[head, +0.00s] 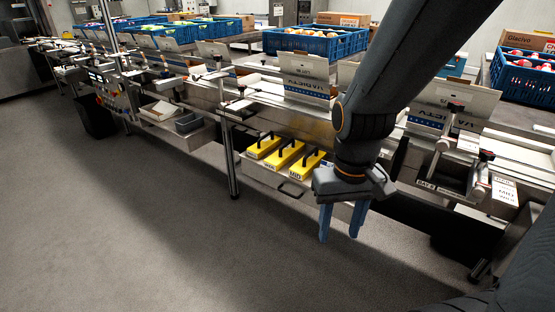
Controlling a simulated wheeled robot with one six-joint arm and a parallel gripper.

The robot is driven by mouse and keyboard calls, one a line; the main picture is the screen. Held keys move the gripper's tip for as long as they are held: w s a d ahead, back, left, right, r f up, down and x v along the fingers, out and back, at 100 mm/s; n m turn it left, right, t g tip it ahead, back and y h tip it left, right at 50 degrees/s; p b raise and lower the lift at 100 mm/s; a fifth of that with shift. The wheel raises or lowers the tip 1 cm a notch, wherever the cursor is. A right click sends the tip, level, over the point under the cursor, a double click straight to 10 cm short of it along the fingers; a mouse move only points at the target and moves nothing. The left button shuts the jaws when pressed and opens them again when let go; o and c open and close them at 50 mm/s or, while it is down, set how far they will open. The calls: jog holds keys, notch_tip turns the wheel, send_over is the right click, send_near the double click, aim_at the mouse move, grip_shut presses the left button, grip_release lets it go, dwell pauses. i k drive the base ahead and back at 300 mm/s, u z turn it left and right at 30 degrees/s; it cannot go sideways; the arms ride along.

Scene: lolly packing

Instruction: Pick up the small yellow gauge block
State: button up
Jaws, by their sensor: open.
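Three yellow gauge blocks with black handles lie side by side in an open drawer or tray under the conveyor, in the middle of the head view. The leftmost yellow block (262,149) looks the smallest. A middle yellow block (283,160) and a right yellow block (303,168) lie beside it. Their labels are too small to read surely. My gripper (342,228) hangs to the right of and nearer than the blocks, its blue fingers pointing down, apart and empty. It touches no block.
The drawer (270,178) has a dark front handle (291,189). The conveyor line with cardboard cartons (306,76) runs above the blocks. A blue crate of lollies (315,41) stands behind. A metal leg (231,160) stands left of the drawer. Grey floor in front is clear.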

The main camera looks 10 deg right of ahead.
aim_at(265, 144)
jog(key=u, duration=0.6)
jog(key=i, duration=1.85)
jog(key=z, duration=0.35)
